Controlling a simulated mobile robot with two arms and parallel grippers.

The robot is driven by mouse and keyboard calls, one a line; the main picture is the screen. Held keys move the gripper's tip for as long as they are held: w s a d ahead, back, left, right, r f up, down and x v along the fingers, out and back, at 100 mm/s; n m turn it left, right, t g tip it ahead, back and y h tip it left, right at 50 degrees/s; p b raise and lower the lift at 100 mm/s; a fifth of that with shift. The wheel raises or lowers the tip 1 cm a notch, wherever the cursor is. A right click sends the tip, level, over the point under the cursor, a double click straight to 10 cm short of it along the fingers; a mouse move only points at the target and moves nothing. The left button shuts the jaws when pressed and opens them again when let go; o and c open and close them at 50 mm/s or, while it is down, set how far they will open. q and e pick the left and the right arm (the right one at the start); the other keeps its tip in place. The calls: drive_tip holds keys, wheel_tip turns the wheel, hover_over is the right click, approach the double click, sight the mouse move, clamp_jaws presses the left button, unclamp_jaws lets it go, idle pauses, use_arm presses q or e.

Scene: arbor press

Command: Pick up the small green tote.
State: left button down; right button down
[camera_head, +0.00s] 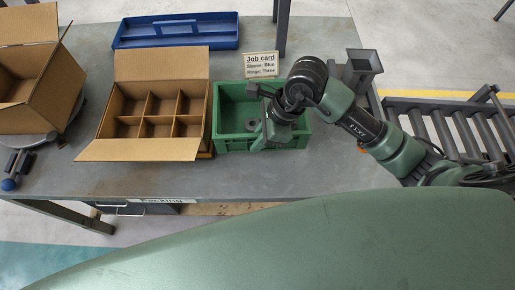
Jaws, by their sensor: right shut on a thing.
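The small green tote (232,144) stands on the grey table, right of the divided cardboard box. A small grey part (252,125) lies inside it. My right gripper (272,137) reaches in from the right over the tote's right half. It is shut at the tote's near wall, and the wrist hides much of the tote's right side and the fingertips. The tote looks level; I cannot tell whether it is clear of the table. My left gripper is not in view.
A divided cardboard box (116,127) stands close left of the tote. An open carton (28,82) sits far left. A blue tray (177,31) and a job card (262,65) are behind. A grey stand (363,66) and a roller conveyor (462,125) are right.

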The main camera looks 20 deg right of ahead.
wheel_tip(320, 180, up, 13)
drive_tip(key=shift+w+f+b, duration=0.1)
drive_tip(key=shift+b, duration=0.9)
drive_tip(key=shift+r, duration=0.55)
idle(0.6)
